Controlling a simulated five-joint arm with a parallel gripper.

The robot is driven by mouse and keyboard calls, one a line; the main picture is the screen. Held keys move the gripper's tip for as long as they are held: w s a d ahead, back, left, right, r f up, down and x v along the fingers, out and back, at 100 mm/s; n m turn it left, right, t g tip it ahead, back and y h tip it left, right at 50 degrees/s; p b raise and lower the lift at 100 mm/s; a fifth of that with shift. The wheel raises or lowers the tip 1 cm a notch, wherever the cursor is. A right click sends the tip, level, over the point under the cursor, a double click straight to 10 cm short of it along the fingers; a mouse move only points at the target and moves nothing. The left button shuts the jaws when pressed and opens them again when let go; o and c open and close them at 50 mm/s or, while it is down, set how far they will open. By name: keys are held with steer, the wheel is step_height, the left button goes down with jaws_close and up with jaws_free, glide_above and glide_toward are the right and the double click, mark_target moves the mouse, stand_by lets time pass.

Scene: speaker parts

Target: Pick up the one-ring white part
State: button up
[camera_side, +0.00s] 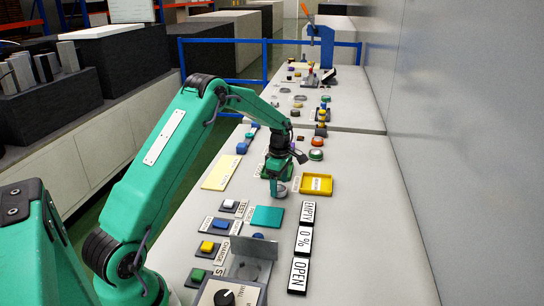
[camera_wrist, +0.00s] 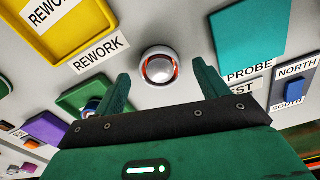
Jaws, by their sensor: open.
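The white part (camera_wrist: 160,66) is round and pale grey-white, with a single orange-red ring around its domed centre in the wrist view. It sits on the light table surface, apart from the trays. My gripper (camera_wrist: 164,82) is open, with one green finger to the left and one to the right of the part in the picture. The part shows just beyond the fingertips, and I cannot tell whether they reach down beside it. In the side view my gripper (camera_side: 277,184) points down over a small greyish round thing, mostly hidden by the jaws.
A yellow REWORK tray (camera_wrist: 48,50) lies close at upper left, and a teal PROBE plate (camera_wrist: 250,40) at right. A green tray (camera_wrist: 72,103) holds a bluish part. In the side view, a metal bracket (camera_side: 256,248) and black-framed signs (camera_side: 304,241) stand nearer the camera.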

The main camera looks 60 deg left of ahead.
mark_target(280, 189)
steer(key=shift+f, duration=0.7)
steer(key=c, duration=1.3)
steer(key=shift+r, duration=0.2)
steer(key=shift+r, duration=0.5)
steer(key=r, duration=0.3)
steer(key=shift+d+r, duration=0.1)
steer(key=shift+d, duration=0.15)
steer(key=s+d+r, duration=0.1)
steer(key=d+r, duration=0.5)
steer(key=d, duration=0.5)
steer(key=shift+s+r, duration=0.25)
